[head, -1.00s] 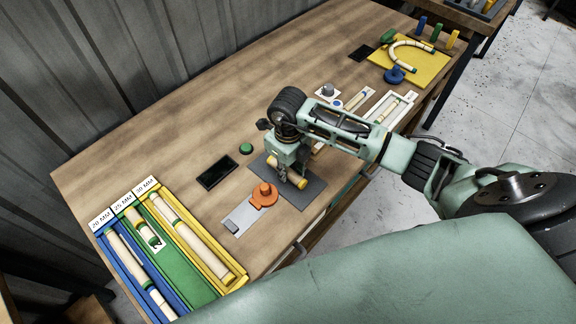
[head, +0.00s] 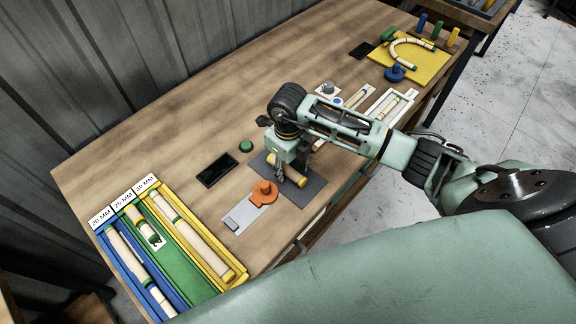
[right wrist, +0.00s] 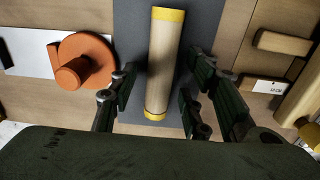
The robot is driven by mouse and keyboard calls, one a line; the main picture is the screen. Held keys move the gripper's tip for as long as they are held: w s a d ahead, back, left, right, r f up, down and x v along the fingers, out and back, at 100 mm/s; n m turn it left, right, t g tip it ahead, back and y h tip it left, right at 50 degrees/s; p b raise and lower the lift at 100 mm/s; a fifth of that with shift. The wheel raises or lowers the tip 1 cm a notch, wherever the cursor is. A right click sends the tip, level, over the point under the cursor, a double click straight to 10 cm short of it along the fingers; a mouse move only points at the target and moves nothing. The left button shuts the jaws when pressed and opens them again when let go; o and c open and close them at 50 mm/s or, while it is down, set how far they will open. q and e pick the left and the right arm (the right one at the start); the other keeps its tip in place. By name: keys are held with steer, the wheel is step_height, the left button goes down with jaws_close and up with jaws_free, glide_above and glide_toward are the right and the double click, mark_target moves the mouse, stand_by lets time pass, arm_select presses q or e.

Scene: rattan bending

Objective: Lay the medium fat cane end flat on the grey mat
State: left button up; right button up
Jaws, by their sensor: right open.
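A short, thick, pale cane piece with yellow bands at both ends (right wrist: 163,65) lies on the grey mat (right wrist: 203,25) in the right wrist view. It appears to lie flat along its length. In the head view, the cane piece (head: 301,184) is partly hidden by my right gripper, and the grey mat (head: 313,192) shows around it. My right gripper (head: 281,180) is low over the mat. In the right wrist view, its fingers (right wrist: 155,102) are open on either side of the cane's near end, with gaps visible. My left gripper is not in view.
An orange turning piece (head: 264,194) on a grey plate stands left of the mat. A rack (head: 206,290) with blue, green and yellow troughs holds canes at lower left. A black pad (head: 217,170) and green button (head: 246,146) lie nearby. A yellow board (head: 432,68) is far right.

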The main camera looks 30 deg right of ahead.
mark_target(288, 168)
step_height(288, 168, up, 12)
steer(key=b, duration=0.2)
steer(key=shift+f+b, duration=0.15)
steer(key=shift+b, duration=0.15)
steer(key=shift+f, duration=0.1)
